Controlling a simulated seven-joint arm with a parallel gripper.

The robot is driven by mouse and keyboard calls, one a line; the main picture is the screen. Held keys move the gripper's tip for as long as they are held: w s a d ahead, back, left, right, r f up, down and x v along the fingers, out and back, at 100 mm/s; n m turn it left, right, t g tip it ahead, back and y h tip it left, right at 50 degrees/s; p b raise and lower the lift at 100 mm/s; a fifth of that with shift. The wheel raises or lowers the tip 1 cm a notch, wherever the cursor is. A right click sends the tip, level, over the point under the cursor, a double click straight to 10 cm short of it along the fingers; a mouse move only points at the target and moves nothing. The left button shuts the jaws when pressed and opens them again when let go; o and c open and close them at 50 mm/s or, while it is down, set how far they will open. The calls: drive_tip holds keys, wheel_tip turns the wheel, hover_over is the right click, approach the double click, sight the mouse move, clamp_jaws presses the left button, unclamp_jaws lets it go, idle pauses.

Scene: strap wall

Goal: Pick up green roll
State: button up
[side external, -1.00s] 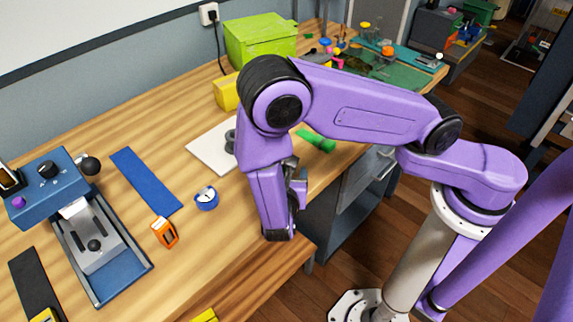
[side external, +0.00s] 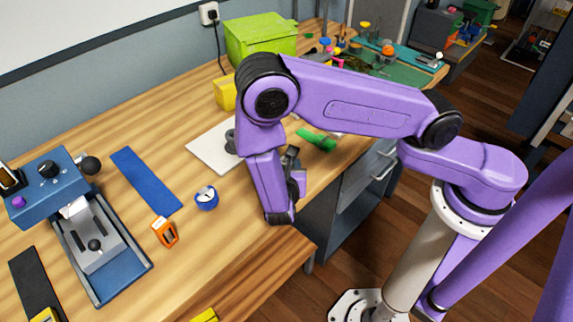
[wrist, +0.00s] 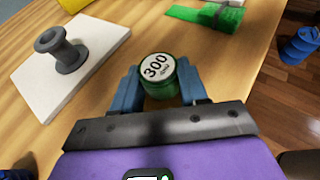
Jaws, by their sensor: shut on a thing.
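The green roll (wrist: 158,82) has a white round label reading 300 on its top. It shows in the wrist view between the two blue fingers. My gripper (wrist: 157,92) is shut on it, with one finger on each side. In the side view, my gripper (side external: 296,185) is by the table's right edge, and the roll is hidden there behind my arm. I cannot tell whether the roll touches the table.
A white board with a grey spool (wrist: 62,50) lies to the left. A green strap (side external: 318,138) lies behind my gripper. A blue roll (side external: 206,198), an orange item (side external: 165,231), a blue strap (side external: 146,180) and a blue machine (side external: 85,225) are on the wooden table.

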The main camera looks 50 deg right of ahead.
drive_tip(key=shift+r, duration=0.1)
drive_tip(key=shift+r, duration=0.5)
wheel_tip(320, 180, up, 2)
drive_tip(key=shift+r, duration=0.1)
drive_tip(key=s+d+r, duration=0.4)
drive_tip(key=s+r, duration=0.5)
drive_tip(key=s, duration=0.4)
drive_tip(key=shift+s+r, duration=0.15)
drive_tip(key=shift+r, duration=0.15)
